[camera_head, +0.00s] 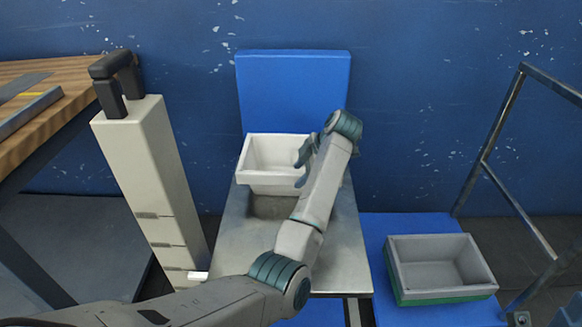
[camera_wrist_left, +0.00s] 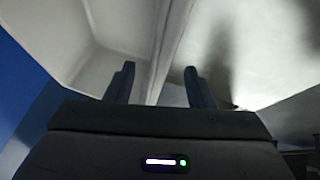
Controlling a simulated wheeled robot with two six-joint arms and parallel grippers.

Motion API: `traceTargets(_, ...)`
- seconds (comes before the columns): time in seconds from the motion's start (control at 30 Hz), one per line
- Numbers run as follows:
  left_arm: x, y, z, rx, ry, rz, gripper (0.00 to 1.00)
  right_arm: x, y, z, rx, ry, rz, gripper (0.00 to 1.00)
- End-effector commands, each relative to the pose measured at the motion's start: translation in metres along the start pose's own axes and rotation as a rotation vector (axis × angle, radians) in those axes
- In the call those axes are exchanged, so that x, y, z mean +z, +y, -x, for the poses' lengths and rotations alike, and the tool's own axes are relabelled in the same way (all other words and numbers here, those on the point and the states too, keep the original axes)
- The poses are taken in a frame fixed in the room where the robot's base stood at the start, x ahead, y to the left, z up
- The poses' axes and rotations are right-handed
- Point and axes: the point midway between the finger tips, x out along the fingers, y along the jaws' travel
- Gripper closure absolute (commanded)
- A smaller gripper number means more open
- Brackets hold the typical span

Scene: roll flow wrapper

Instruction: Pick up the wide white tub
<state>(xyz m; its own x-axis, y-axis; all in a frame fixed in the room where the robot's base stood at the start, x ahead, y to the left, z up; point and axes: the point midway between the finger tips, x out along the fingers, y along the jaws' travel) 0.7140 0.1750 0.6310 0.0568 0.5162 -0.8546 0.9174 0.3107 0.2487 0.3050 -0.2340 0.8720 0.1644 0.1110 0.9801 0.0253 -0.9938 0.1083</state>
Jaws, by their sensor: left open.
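The wide white tub (camera_head: 262,181) stands on the grey metal table (camera_head: 232,250), near its back edge, in the head view. My left gripper (camera_head: 303,163) is at the tub's right side, and the arm hides that end of the tub. In the left wrist view the tub's wall (camera_wrist_left: 166,45) runs between the two open fingers of my left gripper (camera_wrist_left: 158,84), with the rim at the fingertips. Contact between fingers and wall cannot be told. My right gripper is not in view.
A blue panel (camera_head: 295,85) stands behind the tub. A grey tray (camera_head: 440,262) on a green one rests on a blue surface at right. A tall beige column (camera_head: 150,170) is at left, beside a wooden table (camera_head: 60,75). A metal rail stands far right.

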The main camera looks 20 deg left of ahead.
Motion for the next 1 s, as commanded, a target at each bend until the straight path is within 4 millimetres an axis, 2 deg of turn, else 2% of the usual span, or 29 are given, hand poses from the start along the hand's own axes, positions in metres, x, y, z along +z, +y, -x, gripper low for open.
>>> traceTargets(0.3, -0.003, -0.002, -0.043, 0.0, 0.002, 0.001, 0.51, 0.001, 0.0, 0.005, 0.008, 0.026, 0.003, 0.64)
traceTargets(0.4, -0.003, -0.002, -0.051, 0.0, 0.0, 0.001, 0.51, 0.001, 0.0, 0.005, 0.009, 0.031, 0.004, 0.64)
traceTargets(1.0, -0.002, -0.002, -0.051, -0.001, 0.0, 0.0, 0.51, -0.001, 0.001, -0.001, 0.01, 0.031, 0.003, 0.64)
